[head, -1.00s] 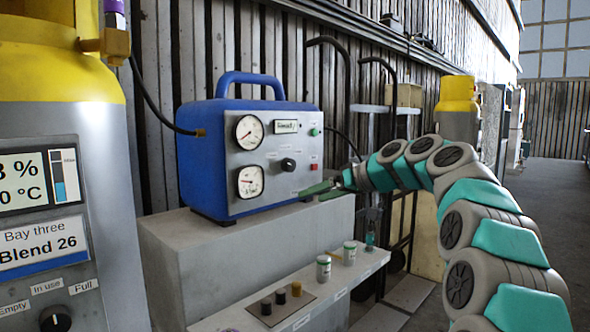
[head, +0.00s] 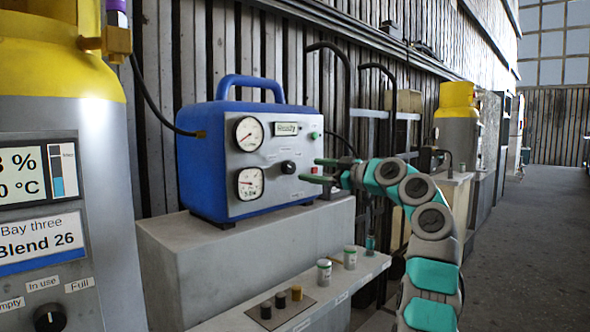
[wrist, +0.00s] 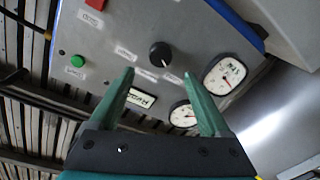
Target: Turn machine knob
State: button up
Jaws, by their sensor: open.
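The blue machine (head: 200,150) stands on a grey block, with a grey front panel. Its black round knob (head: 288,167) sits in the middle of the panel, below the small display and to the right of two gauges. My gripper (head: 308,170) is open and empty, just right of the knob and in front of the panel. In the wrist view the knob (wrist: 160,54) shows beyond and between the two green fingertips (wrist: 158,72). No contact with it is visible.
A green button (head: 315,135) and a red button (head: 313,167) are on the panel's right side, the red one close to my fingers. Below, a ledge (head: 372,268) holds small canisters. A large gas cylinder (head: 115,190) with another knob (head: 50,319) stands at left.

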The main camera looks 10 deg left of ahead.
aim_at(292, 167)
jog(key=p+x, duration=0.2)
jog(key=x, duration=0.5)
jog(key=shift+w+a, duration=0.1)
grip_shut()
dwell(0.6)
